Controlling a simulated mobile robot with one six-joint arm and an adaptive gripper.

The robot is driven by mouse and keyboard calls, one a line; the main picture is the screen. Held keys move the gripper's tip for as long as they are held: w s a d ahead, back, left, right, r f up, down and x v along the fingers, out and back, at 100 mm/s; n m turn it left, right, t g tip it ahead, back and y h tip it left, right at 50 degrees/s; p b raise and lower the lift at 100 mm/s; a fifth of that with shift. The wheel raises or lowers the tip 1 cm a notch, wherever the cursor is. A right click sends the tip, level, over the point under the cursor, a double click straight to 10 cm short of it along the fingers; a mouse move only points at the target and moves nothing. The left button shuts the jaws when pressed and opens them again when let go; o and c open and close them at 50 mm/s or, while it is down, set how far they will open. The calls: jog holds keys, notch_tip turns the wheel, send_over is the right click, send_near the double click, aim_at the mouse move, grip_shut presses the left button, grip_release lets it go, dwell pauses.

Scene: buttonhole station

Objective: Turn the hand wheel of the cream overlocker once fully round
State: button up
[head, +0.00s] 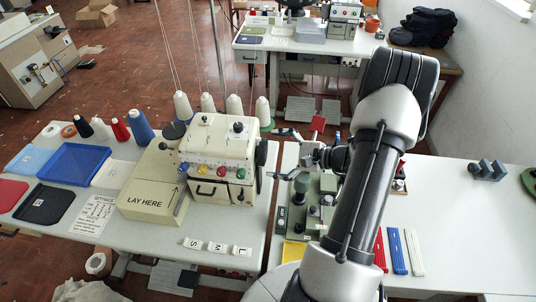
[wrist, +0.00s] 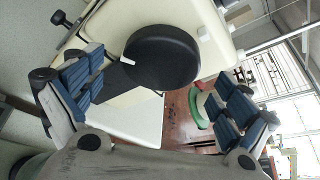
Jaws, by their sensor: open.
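The cream overlocker (head: 215,155) stands on the left table, with coloured dials on its front. Its black hand wheel (head: 261,153) is on its right side. In the wrist view the hand wheel (wrist: 161,57) is a black disc with a small white mark at its left edge. My gripper (head: 279,154) is to the right of the hand wheel in the head view. In the wrist view my gripper (wrist: 155,90) is open, with one blue-padded finger on each side of the wheel. I see gaps between the pads and the wheel, and nothing is held.
A green machine (head: 305,205) stands right of the overlocker, close under my arm. Thread cones (head: 234,107) stand behind the overlocker. A box marked LAY HERE (head: 150,190) is at its left. The right table (head: 450,230) has bare room.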

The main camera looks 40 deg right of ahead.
jog(key=shift+x, duration=1.3)
jog(key=shift+c, duration=0.3)
jog(key=c, duration=1)
jog(key=shift+r+m+p, duration=0.15)
jog(key=shift+m+p, duration=0.15)
jog(key=shift+p, duration=0.05)
jog(key=shift+w+d+m+g+y+p, duration=0.1)
jog(key=shift+m+g+y+p, duration=0.95)
jog(key=shift+m+p, duration=0.65)
jog(key=shift+w+d+m+g+y+p, duration=0.1)
jog(key=shift+m+g+y+p, duration=1.05)
jog(key=shift+m, duration=0.95)
